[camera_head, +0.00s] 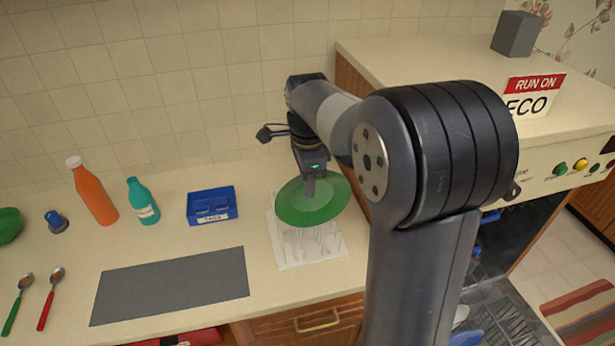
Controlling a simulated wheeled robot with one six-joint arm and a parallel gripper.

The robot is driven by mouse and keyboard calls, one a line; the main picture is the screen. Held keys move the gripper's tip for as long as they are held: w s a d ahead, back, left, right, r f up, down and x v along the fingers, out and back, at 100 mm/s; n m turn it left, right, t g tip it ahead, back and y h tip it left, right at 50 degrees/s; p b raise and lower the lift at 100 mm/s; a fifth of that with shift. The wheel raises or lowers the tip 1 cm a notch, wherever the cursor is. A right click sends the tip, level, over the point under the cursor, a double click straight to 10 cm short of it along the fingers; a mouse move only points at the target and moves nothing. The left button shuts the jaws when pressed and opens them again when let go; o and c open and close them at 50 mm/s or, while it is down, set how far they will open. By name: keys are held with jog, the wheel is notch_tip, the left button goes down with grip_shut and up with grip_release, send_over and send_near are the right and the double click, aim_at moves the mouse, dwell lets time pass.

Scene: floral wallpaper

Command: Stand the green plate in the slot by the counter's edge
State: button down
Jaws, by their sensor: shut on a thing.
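The green plate (318,206) hangs in my gripper (309,188) above a white rack (306,254) with thin upright dividers near the counter's front edge. My gripper is shut on the plate's far upper part. The plate is tilted, with its broad face toward the camera. It hides the back part of the rack. I cannot tell which slot the plate is over or whether it touches the rack. The rack's front dividers show below the plate.
A blue box (212,206), a teal bottle (142,201) and an orange bottle (92,192) stand left on the counter. A dark grey mat (170,286) lies in front, with two spoons (48,298) further left. An open dishwasher (505,250) is at right.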

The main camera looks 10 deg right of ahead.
aim_at(308, 215)
jog(key=shift+f+b, duration=2.9)
jog(key=shift+f, duration=0.7)
jog(key=shift+f+b, duration=1)
jog(key=shift+f, duration=0.85)
jog(key=c, duration=1.2)
grip_release()
jog(key=shift+r, duration=0.1)
notch_tip(308, 215, up, 11)
jog(key=shift+f, duration=0.2)
